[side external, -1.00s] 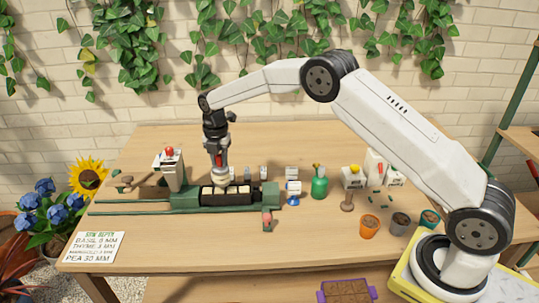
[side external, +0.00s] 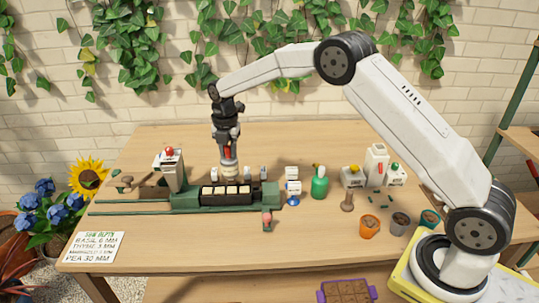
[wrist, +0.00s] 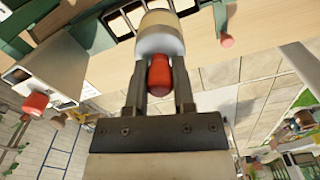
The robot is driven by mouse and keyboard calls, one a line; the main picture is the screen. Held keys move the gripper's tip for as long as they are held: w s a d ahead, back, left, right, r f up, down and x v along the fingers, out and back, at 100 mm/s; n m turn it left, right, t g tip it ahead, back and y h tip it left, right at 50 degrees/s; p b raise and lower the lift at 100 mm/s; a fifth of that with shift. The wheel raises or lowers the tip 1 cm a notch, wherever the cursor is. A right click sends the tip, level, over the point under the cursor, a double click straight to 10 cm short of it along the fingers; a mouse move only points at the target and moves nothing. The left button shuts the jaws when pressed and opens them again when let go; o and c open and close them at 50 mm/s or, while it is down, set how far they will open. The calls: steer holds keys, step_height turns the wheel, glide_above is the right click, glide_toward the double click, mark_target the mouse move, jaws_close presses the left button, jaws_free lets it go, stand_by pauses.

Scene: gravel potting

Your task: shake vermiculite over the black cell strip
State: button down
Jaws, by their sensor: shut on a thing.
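My gripper (side external: 227,143) is shut on the red handle (wrist: 158,75) of a shaker, with a finger on each side of it in the wrist view. The shaker's pale drum (side external: 229,172) hangs below the gripper, above the back edge of the black cell strip (side external: 227,204). The strip lies in a green holder (side external: 184,201), and several of its cells show pale tops. In the wrist view the drum (wrist: 160,35) covers part of the strip. I cannot make out falling grains.
A post with a red knob (side external: 169,152) stands left of the strip. A blue-and-white item (side external: 293,190) and a green bottle (side external: 319,185) stand to the right. Small pots, including an orange one (side external: 370,225), stand farther right. Green rails (side external: 130,202) run left across the wooden table.

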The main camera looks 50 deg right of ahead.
mark_target(228, 157)
steer(key=shift+f, duration=0.1)
steer(key=shift+f, duration=1.4)
